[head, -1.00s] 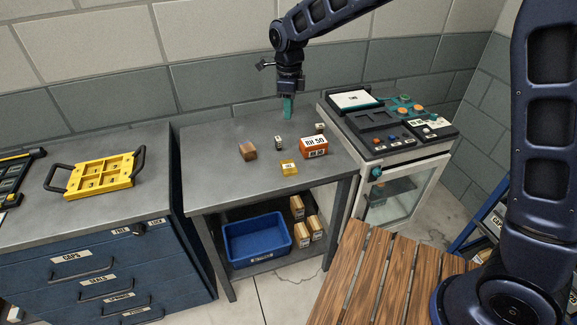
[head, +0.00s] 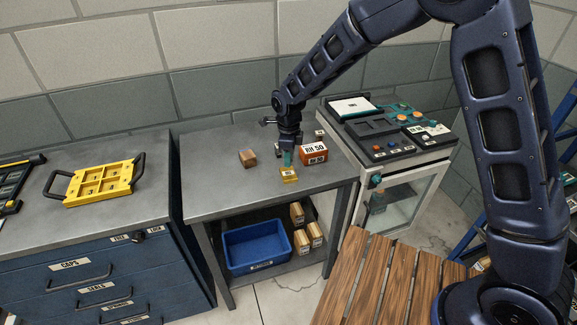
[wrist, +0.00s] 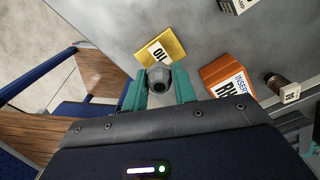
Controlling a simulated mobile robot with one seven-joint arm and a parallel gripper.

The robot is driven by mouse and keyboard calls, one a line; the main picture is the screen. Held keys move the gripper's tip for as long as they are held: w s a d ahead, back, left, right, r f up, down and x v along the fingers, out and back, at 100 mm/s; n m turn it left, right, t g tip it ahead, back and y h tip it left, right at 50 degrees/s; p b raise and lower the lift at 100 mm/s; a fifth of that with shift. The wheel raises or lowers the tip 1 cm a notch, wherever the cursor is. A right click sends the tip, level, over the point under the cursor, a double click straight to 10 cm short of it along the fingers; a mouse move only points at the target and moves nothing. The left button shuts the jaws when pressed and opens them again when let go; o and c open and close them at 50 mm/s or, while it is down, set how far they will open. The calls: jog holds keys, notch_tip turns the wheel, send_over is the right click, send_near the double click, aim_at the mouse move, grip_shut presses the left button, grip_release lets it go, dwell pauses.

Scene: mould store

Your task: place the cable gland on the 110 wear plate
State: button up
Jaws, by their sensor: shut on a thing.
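The cable gland (wrist: 159,80), a small dark grey round-ended piece, is between the teal fingers of my gripper (wrist: 158,91), which is shut on it. The 110 wear plate (head: 289,176) is a small yellow plate with a white label, lying near the table's front edge. In the head view my gripper (head: 287,158) is right above and behind the plate. I cannot tell whether the gland touches it. The gland is hidden by the fingers in the head view.
An orange labelled box (head: 314,154) stands close right of the plate. A small labelled dark piece (wrist: 284,91) is behind it, and another labelled piece (wrist: 236,4) is at the wrist view's top. A brown block (head: 247,158) is left. A blue bin (head: 256,247) is on the shelf below.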

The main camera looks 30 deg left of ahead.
aim_at(288, 173)
jog(key=shift+f, duration=2.15)
jog(key=shift+f, duration=0.1)
jog(key=o, duration=0.9)
jog(key=shift+o, duration=0.2)
notch_tip(288, 173, up, 12)
jog(key=shift+r, duration=0.15)
jog(key=shift+w, duration=0.15)
